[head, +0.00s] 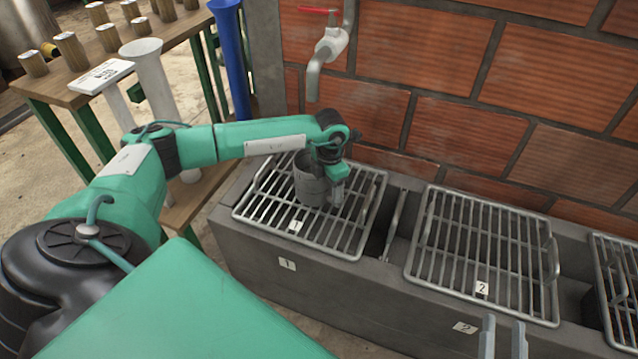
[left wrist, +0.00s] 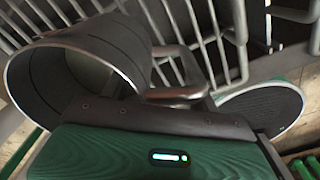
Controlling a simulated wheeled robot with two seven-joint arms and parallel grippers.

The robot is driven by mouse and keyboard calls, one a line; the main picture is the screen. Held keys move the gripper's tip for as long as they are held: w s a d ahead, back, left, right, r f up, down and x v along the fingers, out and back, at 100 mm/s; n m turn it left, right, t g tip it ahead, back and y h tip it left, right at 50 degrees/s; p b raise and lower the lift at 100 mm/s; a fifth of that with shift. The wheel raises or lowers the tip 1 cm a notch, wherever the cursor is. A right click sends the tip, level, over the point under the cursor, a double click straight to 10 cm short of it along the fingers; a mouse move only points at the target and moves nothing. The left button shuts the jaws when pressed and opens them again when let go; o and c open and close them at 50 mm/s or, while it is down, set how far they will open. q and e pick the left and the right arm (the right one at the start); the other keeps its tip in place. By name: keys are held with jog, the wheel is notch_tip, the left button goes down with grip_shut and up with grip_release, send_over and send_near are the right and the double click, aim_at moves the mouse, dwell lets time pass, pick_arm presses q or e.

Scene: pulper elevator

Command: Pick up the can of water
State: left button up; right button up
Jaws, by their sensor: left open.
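The grey metal can (head: 311,180) stands upright on the grate marked 1, below the tap. My left gripper (head: 338,192) is open at the can's right side in the head view and covers part of it. In the left wrist view, the can's curved open rim and dark inside (left wrist: 80,75) show close to the gripper at left. A second dark rounded, rimmed shape shows at right there; I cannot tell what it is. Whether the fingers touch the can is unclear. My right gripper (head: 502,342) shows its two fingertips apart at the bottom edge.
A tap (head: 328,50) with a red handle juts from the brick wall above grate 1 (head: 347,242). Grate 2 (head: 483,250) is empty. A wooden table (head: 60,88) with several cylinders stands at left, near a blue pipe (head: 231,60).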

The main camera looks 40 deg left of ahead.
pick_arm(q)
grip_shut()
dwell(1.3)
